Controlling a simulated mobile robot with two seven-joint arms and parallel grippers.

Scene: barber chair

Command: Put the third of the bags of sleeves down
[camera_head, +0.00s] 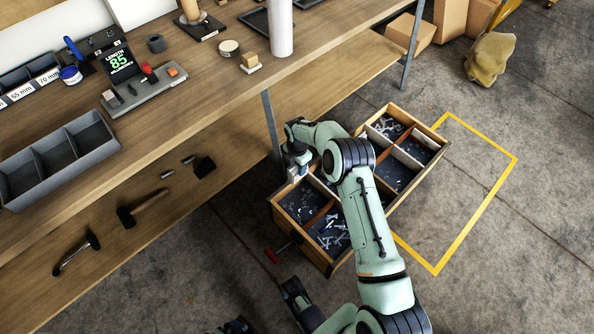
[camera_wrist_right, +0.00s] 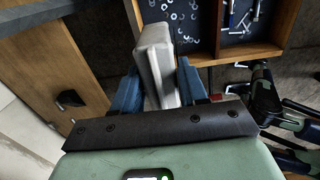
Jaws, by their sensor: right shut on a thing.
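My right gripper (camera_head: 297,170) is over the left edge of a wooden compartment crate (camera_head: 319,262) on the floor, beside the bench. In the right wrist view its blue fingers (camera_wrist_right: 157,92) are shut on a pale grey, block-like bag of sleeves (camera_wrist_right: 155,65), which stands out beyond the fingertips. The crate's near compartments, with washers and bolts in them, show past the bag in that view (camera_wrist_right: 207,52). In the head view my right arm covers the middle of the crate, and the bag is too small to make out.
The wooden bench (camera_head: 185,100) carries a grey three-part bin (camera_head: 62,152) and a length gauge reading 85 (camera_head: 121,62). Hammers (camera_head: 140,207) lie on its lower shelf. A yellow floor outline (camera_head: 478,227) right of the crate encloses bare floor. Cardboard boxes (camera_head: 411,33) and a sack (camera_head: 489,58) stand behind.

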